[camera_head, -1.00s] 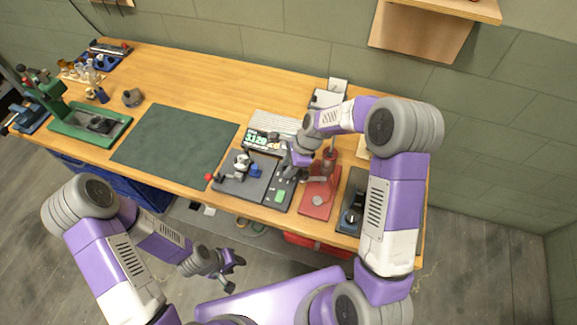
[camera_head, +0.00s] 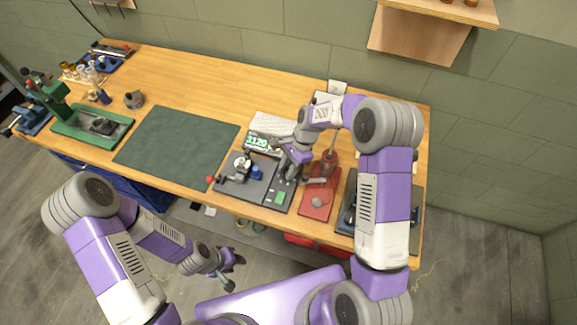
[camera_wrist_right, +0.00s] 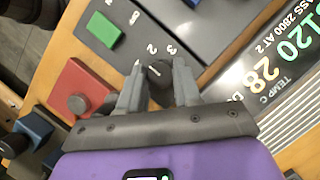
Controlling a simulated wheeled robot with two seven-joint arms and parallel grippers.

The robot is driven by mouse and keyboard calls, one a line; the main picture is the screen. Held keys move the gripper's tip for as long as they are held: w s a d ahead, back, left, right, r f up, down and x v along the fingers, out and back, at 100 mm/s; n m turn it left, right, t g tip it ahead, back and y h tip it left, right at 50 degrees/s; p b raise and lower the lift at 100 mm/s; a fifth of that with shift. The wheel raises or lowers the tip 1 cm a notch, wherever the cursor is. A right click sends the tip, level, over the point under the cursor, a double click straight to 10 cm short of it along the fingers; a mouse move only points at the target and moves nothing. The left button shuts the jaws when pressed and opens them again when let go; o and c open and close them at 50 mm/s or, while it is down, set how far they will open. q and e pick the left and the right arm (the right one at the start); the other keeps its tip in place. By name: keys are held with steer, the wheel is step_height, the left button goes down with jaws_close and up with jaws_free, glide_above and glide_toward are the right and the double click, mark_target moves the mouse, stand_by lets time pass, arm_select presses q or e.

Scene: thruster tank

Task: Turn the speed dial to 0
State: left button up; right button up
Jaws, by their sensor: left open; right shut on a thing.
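The speed dial (camera_wrist_right: 160,73) is a small dark round knob with a light pointer line, on a dark control panel (camera_head: 274,207). In the right wrist view it sits between the two fingers of my right gripper (camera_wrist_right: 158,85), which is shut on it. Numerals 2 and 3 show beside it; the pointer's exact setting is hard to tell. In the head view my right gripper (camera_head: 285,174) covers the dial. A display (camera_head: 257,141) reads 3120. My left gripper (camera_head: 234,271) is open and empty, off the table's front edge.
A green button (camera_wrist_right: 104,29) is on the panel; a red block with a round knob (camera_head: 316,203) stands to its right. A test stand with a red-tipped lever (camera_head: 210,178) is to its left. A green mat (camera_head: 175,147) leaves free room further left.

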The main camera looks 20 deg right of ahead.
steer(key=n+g, duration=0.1)
steer(key=n, duration=0.2)
steer(key=shift+w+n+h+p, duration=0.15)
steer(key=shift+n+h+p, duration=0.2)
steer(key=shift+n+h, duration=0.05)
steer(key=n+g+h, duration=0.1)
steer(key=n, duration=0.2)
steer(key=shift+a+n, duration=0.1)
steer(key=shift+n, duration=0.2)
steer(key=n+g+h, duration=0.1)
steer(key=n, duration=0.2)
steer(key=shift+w+a+n, duration=0.1)
steer(key=shift+n, duration=0.2)
steer(key=shift+n+h, duration=0.9)
steer(key=shift+n, duration=1.2)
steer(key=o, duration=1)
steer(key=shift+o, duration=0.2)
steer(key=shift+r, duration=0.1)
steer(key=v, duration=0.7)
steer(key=shift+r, duration=0.2)
